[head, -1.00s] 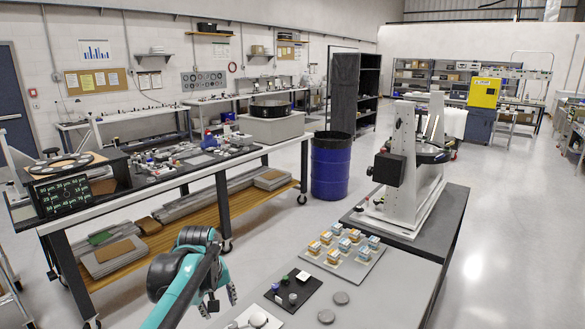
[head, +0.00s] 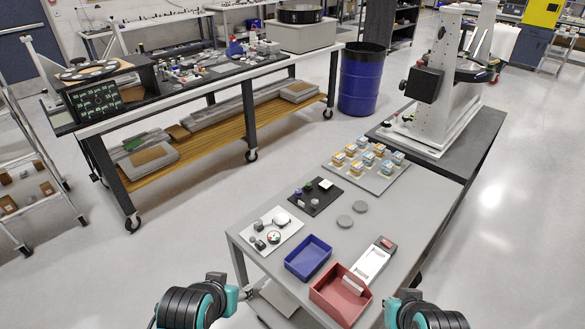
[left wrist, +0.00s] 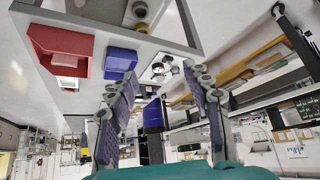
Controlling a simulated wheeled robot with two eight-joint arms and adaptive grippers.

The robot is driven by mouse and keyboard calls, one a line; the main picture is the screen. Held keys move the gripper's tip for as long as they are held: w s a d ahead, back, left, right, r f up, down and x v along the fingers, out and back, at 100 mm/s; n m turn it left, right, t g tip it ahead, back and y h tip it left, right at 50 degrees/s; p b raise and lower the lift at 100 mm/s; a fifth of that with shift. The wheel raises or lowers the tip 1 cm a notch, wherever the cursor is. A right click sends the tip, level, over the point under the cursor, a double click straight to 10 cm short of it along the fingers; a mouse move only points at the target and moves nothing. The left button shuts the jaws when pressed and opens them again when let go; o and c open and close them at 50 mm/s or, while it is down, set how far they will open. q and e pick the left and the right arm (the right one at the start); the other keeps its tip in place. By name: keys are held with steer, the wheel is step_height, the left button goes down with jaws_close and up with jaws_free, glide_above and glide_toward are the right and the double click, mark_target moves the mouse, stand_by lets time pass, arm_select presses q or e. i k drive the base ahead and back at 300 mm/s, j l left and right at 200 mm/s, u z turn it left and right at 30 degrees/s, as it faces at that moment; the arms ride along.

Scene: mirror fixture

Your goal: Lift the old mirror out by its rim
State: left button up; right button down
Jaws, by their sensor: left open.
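I cannot tell for certain which thing is the old mirror. A white stand (head: 448,80) on the dark bench at the right carries a dark round piece (head: 474,70). A white plate (head: 270,232) with several small round parts lies at that table's left edge. My left gripper (head: 243,293) is low, off the table's front left corner; in the left wrist view its fingers (left wrist: 165,115) are apart with nothing between them. My right gripper (head: 409,294) is at the bottom right, its fingers mostly hidden.
A blue bin (head: 308,258), a red bin (head: 341,296) and a white holder (head: 371,264) stand at the table's near end. Behind are a black mat (head: 316,195) and a tray (head: 384,179) of small blocks. A blue barrel (head: 361,80) stands behind.

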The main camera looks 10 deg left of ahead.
mark_target(280, 221)
steer(key=j+z, duration=0.1)
steer(key=z, duration=0.25)
steer(key=j+z, duration=0.1)
steer(key=z, duration=0.25)
steer(key=i+j+z, duration=0.1)
steer(key=z, duration=0.25)
steer(key=j+z, duration=0.35)
steer(key=j, duration=0.35)
steer(key=k+j+z, duration=0.15)
steer(key=j+z, duration=0.2)
steer(key=j, duration=0.35)
steer(key=k+j, duration=0.1)
steer(key=j, duration=0.5)
